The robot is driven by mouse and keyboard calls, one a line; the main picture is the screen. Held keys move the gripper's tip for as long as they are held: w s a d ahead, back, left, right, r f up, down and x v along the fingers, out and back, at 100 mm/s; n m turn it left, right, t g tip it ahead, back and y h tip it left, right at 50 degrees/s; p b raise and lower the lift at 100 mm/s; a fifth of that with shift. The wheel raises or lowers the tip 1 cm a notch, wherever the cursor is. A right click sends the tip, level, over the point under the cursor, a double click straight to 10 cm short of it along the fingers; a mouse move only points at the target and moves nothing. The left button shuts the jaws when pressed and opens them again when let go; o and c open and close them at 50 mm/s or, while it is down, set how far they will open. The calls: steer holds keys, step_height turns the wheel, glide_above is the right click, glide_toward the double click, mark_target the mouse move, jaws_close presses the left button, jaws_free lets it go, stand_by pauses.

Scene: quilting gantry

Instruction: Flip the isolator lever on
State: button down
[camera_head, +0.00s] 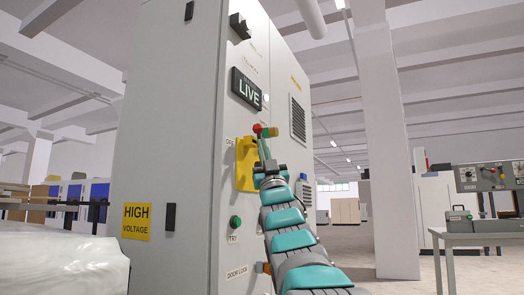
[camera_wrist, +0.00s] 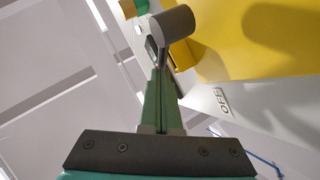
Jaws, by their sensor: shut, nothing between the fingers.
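The tall grey cabinet (camera_head: 175,120) carries a yellow isolator plate (camera_head: 245,165) with an OFF label beside it. In the wrist view the yellow plate (camera_wrist: 270,35) fills the upper right, with the OFF label (camera_wrist: 221,100) below it. A dark grey cylinder (camera_wrist: 175,22), which looks like the lever's grip, stands out just past my fingertips. The lever is hard to make out in the head view, where my arm covers part of the plate. My gripper (camera_head: 262,145) is shut and empty. Its green fingers (camera_wrist: 160,78) point towards the grip; I cannot tell whether they touch.
A lit LIVE sign (camera_head: 247,89) hangs above the plate. A green button (camera_head: 235,222) is below. A grey bench (camera_head: 475,236) stands at right, and white sheeting (camera_head: 60,265) lies at lower left.

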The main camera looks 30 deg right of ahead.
steer(key=m+h, duration=0.1)
steer(key=m+g+h, duration=0.1)
steer(key=d+r+m+g+h, duration=0.1)
steer(key=shift+w+m+h, duration=0.3)
steer(key=shift+w, duration=0.05)
stand_by(0.5)
steer(key=s+a+f+b, duration=0.1)
steer(key=s+a+f, duration=0.2)
steer(key=s+f, duration=0.4)
steer(key=shift+s+f, duration=0.25)
steer(key=shift+s, duration=1.4)
steer(key=shift+a, duration=0.1)
